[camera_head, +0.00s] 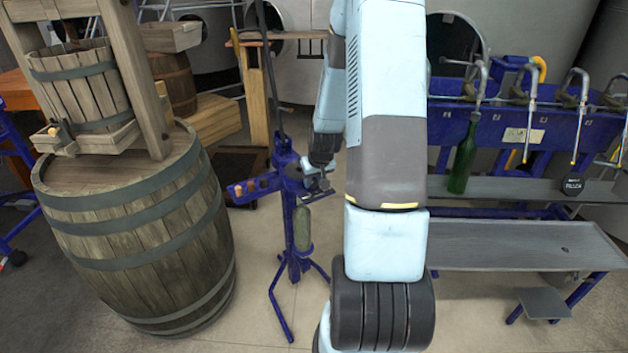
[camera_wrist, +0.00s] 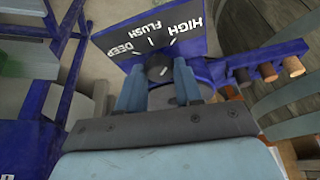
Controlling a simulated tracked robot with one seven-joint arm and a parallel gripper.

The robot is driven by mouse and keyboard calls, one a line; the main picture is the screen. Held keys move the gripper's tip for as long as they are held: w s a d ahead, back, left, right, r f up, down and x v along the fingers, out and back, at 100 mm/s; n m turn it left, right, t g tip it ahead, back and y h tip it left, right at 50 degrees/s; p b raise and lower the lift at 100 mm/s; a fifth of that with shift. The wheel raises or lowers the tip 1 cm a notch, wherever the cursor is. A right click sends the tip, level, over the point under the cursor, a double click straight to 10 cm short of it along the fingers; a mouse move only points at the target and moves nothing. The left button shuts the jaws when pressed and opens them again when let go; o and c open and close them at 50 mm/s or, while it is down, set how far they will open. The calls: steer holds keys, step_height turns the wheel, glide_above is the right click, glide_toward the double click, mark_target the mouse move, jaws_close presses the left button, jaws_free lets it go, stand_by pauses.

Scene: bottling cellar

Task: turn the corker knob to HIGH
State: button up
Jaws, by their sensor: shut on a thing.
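The corker (camera_head: 290,175) is a blue floor stand left of my arm, with a bottle (camera_head: 302,228) upright in it. Its dark dial plate (camera_wrist: 150,32) carries the words DEEP, FLUSH and HIGH, rotated in the wrist view. In the head view the knob is hidden.
A blue rail with several corks (camera_wrist: 267,72) sticks out beside the dial. A large barrel (camera_head: 140,230) stands left of the corker. On the right are a blue filling bench (camera_head: 510,245) and a green bottle (camera_head: 463,158). Bare floor lies around the corker's legs.

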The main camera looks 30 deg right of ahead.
steer(key=shift+m+h, duration=0.3)
steer(key=shift+m, duration=0.5)
steer(key=o, duration=1)
steer(key=shift+r, duration=0.1)
steer(key=v, duration=1.3)
steer(key=shift+a+r, duration=0.2)
